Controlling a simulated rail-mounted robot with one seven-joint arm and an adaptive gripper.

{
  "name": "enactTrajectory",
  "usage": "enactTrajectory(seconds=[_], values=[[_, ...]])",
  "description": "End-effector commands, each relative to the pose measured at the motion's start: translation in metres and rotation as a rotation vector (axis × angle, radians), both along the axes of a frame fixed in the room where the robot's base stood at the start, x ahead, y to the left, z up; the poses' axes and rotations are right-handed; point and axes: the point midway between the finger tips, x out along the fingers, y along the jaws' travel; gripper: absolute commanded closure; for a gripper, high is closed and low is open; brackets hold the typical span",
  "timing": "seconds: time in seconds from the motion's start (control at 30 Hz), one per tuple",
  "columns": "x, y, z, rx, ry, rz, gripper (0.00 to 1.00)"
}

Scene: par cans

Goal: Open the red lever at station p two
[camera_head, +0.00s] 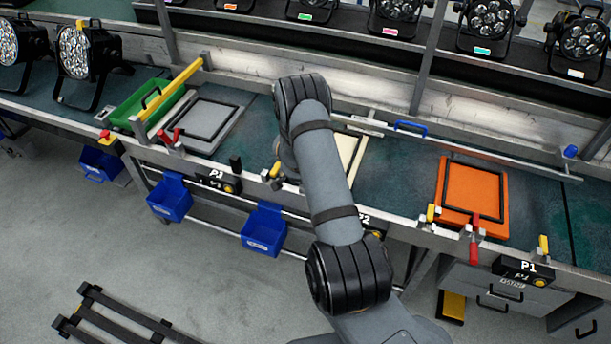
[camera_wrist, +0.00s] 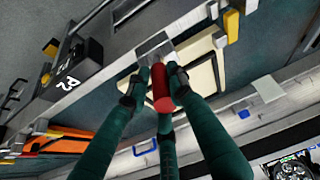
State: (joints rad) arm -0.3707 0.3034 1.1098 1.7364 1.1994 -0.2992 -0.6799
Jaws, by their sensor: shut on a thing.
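In the wrist view, the red lever (camera_wrist: 162,92) is a short red cylinder pointing toward the camera. The P2 label (camera_wrist: 67,83) is on a black box at the left, and the cream plate (camera_wrist: 203,76) of that station lies behind the lever. In the head view, my arm covers much of station P2; the cream plate (camera_head: 352,152) shows partly beside it. The red lever and the fingertips are hidden there.
An orange plate (camera_head: 472,192) with a red lever (camera_head: 474,245) is at P1 on the right. A grey plate (camera_head: 203,120) is at P3 on the left. A yellow-ended block (camera_wrist: 232,26) stands near the lever. A blue-handled bar (camera_head: 411,128) runs behind the plates.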

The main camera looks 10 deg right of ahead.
Motion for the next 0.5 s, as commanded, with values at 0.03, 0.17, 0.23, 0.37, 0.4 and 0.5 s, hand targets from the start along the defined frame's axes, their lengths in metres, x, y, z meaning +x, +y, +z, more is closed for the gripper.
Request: enactTrajectory(seconds=[0.03, 0.17, 0.23, 0.37, 0.4, 0.5], values=[[0.0083, 0.0044, 0.0067, -0.001, -0.019, 0.01, 1.0], [0.0084, 0.0043, 0.0067, -0.001, -0.02, 0.009, 1.0], [0.0084, 0.0042, 0.0068, -0.001, -0.02, 0.009, 0.75], [0.0076, 0.0037, 0.006, -0.001, -0.019, 0.007, 0.68], [0.0073, 0.0035, 0.0056, 0.0, -0.018, 0.007, 0.65], [0.0061, 0.003, 0.0046, -0.001, -0.014, 0.005, 0.62]])
